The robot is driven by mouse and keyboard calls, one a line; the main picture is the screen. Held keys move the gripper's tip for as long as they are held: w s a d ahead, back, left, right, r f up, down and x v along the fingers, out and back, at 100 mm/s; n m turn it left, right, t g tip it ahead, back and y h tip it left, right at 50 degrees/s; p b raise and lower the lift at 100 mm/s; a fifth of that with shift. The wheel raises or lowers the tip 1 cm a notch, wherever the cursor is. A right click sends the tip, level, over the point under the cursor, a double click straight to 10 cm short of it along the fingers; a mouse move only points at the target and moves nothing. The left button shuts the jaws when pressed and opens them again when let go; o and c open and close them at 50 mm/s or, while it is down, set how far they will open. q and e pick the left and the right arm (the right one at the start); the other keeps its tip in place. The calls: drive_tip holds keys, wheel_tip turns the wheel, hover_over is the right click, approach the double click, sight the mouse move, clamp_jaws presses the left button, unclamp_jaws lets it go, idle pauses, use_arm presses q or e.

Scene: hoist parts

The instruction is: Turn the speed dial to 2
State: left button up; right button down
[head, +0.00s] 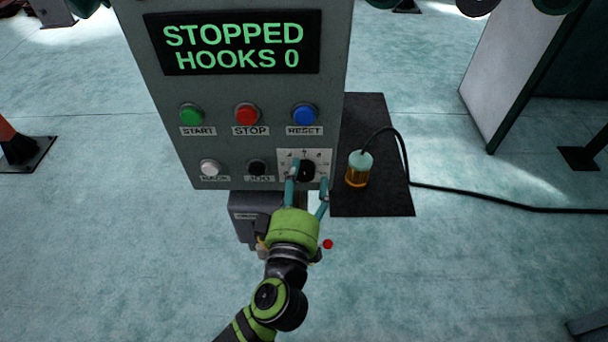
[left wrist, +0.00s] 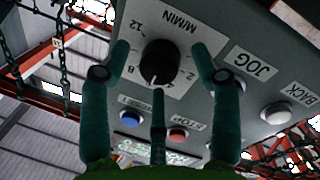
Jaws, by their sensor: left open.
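The speed dial (head: 306,170) is a black knob on a white scale plate at the lower right of the grey control panel. In the left wrist view the knob (left wrist: 158,62) shows upside down, with 12, 8 and 2 readable around it. Its white mark points down in that view, between the 8 and the 2; a finger partly covers the scale there. My left gripper (head: 307,184) is open in front of the dial. In the left wrist view its fingers (left wrist: 160,62) stand either side of the knob, apart from it as far as I can tell. My right gripper is not in view.
The panel's display (head: 235,45) reads STOPPED, HOOKS 0. Green (head: 191,113), red (head: 247,113) and blue (head: 304,114) buttons sit above the dial, and white (head: 209,168) and black (head: 257,168) buttons to its left. A corded amber lamp-like item (head: 358,170) stands right of the panel.

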use_arm(q)
drive_tip(key=shift+w, duration=0.3)
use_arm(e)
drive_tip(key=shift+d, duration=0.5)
use_arm(q)
drive_tip(key=c, duration=1.1)
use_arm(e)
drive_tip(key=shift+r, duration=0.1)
use_arm(q)
drive_tip(key=shift+c, duration=0.2)
